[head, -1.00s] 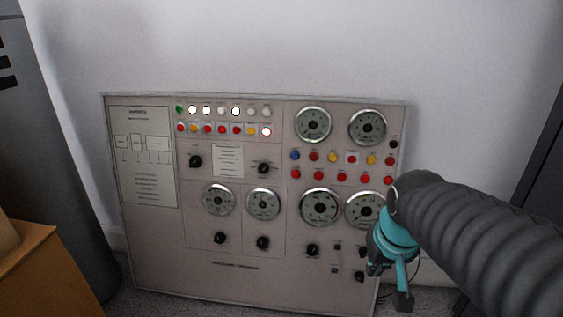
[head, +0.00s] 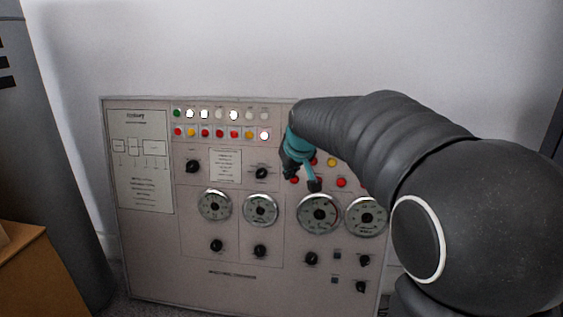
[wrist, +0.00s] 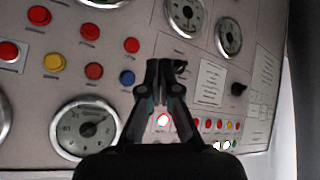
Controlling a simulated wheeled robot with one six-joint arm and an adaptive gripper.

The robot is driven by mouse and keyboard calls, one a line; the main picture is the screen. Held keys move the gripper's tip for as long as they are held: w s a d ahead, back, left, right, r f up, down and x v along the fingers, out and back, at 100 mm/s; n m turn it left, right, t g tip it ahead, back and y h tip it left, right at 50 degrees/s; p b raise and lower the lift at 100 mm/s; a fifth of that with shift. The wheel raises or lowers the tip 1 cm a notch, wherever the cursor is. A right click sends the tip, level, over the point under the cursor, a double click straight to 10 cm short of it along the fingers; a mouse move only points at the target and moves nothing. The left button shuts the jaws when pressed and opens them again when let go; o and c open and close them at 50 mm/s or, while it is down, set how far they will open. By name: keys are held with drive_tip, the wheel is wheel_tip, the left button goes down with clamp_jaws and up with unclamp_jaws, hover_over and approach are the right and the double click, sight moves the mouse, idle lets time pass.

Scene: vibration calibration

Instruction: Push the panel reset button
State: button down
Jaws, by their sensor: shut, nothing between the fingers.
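The control panel (head: 150,250) leans upright against the wall, with rows of coloured buttons. My gripper (head: 312,187) is shut and empty in front of its right half, just above a large dial, and hides several buttons. A red button (head: 341,183) and a yellow button (head: 332,162) show to its right. In the wrist view my gripper (wrist: 165,72) points at the panel, which appears turned over; a blue button (wrist: 127,77) is just left of the fingertips, with red buttons (wrist: 94,71) and a yellow button (wrist: 54,62) further left. Labels are too small to read, so I cannot tell which is reset.
Lamps (head: 234,115), dials (head: 261,209) and black knobs (head: 260,251) cover the rest of the panel. A grey cylinder (head: 60,150) and a brown box (head: 35,270) stand at the left. My arm covers the panel's upper right.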

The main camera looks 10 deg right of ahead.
idle(0.4)
drive_tip(key=shift+w, duration=0.1)
drive_tip(key=w+d+f+p, duration=0.1)
drive_tip(key=w+d+p, duration=0.1)
drive_tip(key=w, duration=0.6)
drive_tip(key=shift+d+f, duration=0.3)
drive_tip(key=shift+f, duration=0.05)
drive_tip(key=shift+p, duration=0.3)
idle(1.0)
drive_tip(key=shift+w+d+f, duration=0.1)
drive_tip(key=shift+w+d, duration=0.05)
drive_tip(key=shift+w, duration=0.25)
drive_tip(key=shift+w+d, duration=0.1)
drive_tip(key=shift+w, duration=0.25)
idle(0.6)
idle(0.4)
drive_tip(key=shift+s+a, duration=0.25)
drive_tip(key=shift+s, duration=0.5)
drive_tip(key=shift+s, duration=0.1)
